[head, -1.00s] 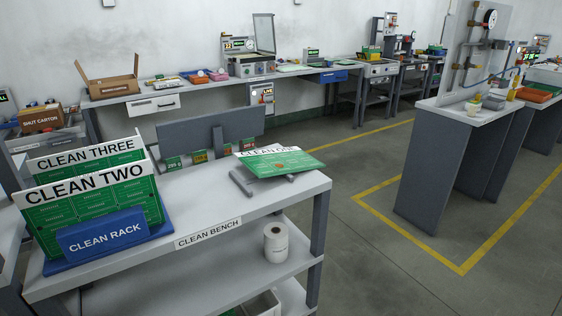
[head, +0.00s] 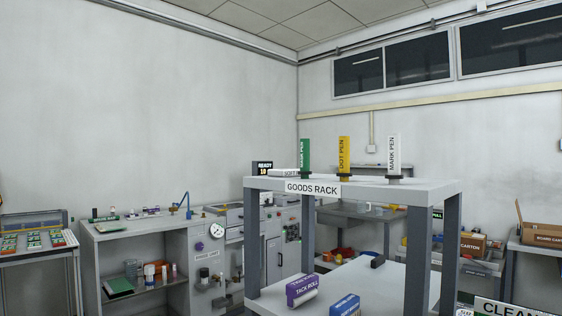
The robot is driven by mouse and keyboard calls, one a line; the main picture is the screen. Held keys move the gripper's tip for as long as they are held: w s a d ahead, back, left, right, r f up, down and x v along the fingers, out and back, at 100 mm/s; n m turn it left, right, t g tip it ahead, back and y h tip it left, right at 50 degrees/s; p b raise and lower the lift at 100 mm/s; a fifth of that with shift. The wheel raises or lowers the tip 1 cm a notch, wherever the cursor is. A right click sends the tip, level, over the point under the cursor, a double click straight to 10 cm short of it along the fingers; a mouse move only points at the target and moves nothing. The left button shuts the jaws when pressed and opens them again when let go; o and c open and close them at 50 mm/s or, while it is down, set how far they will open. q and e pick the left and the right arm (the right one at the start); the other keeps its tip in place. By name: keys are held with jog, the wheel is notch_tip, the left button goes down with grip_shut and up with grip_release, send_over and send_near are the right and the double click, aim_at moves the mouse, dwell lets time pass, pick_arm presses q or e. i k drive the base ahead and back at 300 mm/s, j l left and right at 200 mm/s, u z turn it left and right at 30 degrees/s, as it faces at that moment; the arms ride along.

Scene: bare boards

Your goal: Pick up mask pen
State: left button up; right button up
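The mask pen (head: 305,156) is the green upright pen on top of the goods rack (head: 405,191), towards the left of its top shelf. A yellow dot pen (head: 344,155) stands to its right, and a white mark pen (head: 393,152) stands further right. The pens stand upright in small dark holders. The lettering on the green pen is small but appears to read mask pen. Neither of my grippers is in view.
A white box (head: 284,172) and a dark display (head: 262,168) are left of the mask pen. A purple tack roll box (head: 302,290) and a blue box (head: 346,305) are on the lower shelf. A workbench (head: 140,232) stands at left; a carton (head: 541,235) is at right.

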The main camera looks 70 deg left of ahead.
aim_at(304, 171)
jog(key=u, duration=2.1)
